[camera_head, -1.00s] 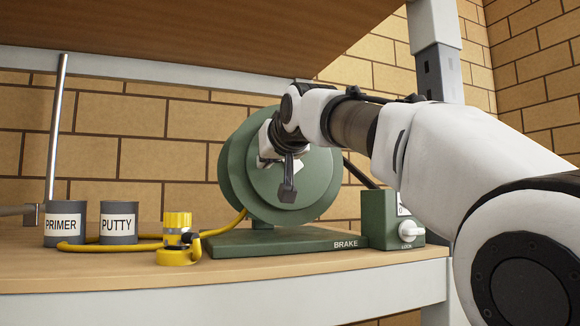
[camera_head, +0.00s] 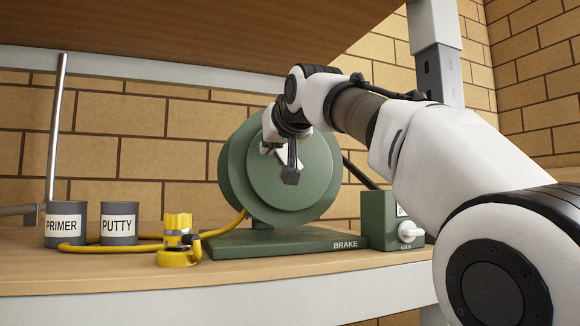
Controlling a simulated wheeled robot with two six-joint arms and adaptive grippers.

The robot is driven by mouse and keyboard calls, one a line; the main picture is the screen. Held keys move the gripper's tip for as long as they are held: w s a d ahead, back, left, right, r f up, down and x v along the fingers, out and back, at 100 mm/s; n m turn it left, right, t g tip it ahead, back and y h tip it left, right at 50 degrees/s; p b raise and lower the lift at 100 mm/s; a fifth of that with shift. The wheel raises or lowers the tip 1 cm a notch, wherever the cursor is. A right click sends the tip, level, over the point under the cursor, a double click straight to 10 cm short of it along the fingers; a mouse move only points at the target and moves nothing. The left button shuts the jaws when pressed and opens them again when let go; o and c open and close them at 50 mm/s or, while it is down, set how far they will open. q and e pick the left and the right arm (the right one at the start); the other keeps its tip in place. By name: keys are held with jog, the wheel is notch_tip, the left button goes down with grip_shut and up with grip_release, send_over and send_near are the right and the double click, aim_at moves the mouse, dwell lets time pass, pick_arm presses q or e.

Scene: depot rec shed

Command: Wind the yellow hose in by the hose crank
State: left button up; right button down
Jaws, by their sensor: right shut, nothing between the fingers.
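The green hose reel (camera_head: 262,195) stands on the shelf on its base. The yellow hose (camera_head: 222,229) leaves its lower left side and runs left along the shelf. A yellow fitting (camera_head: 178,235) stands upright beside the hose. My right gripper (camera_head: 290,172) is shut and empty in front of the reel's face, at its upper middle. The hose crank cannot be told apart from the dark parts there; my gripper and wrist may hide it. Whether the gripper touches the reel is unclear. My left gripper is out of view.
A green brake box (camera_head: 378,218) with a white knob (camera_head: 410,231) marked LOCK stands right of the reel. PRIMER (camera_head: 65,224) and PUTTY (camera_head: 118,223) cans stand at left near a metal post (camera_head: 56,130). An upper shelf (camera_head: 200,35) hangs overhead.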

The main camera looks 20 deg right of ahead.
jog(key=shift+w+d+r, duration=0.1)
jog(key=shift+d+r, duration=0.25)
jog(key=shift+r, duration=0.2)
jog(key=shift+r, duration=0.1)
